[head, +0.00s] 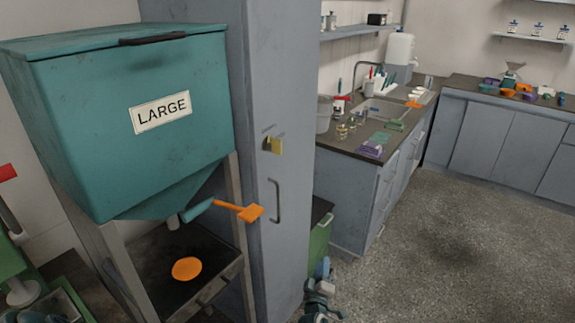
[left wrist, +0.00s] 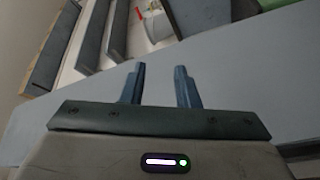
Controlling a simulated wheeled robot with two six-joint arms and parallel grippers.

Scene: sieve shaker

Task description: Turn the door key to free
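A tall grey cabinet door (head: 284,80) stands in the middle of the head view. A small yellow piece with a dark part beside it (head: 273,145) sits on the door above its bar handle (head: 276,201). It looks like the key or lock, but it is too small to tell its turn position.
A teal bin marked LARGE (head: 120,100) with an orange lever (head: 240,210) stands left of the door. A green cabinet (head: 318,235) and a counter with a sink (head: 380,110) are to the right. The speckled floor (head: 460,250) at right is clear.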

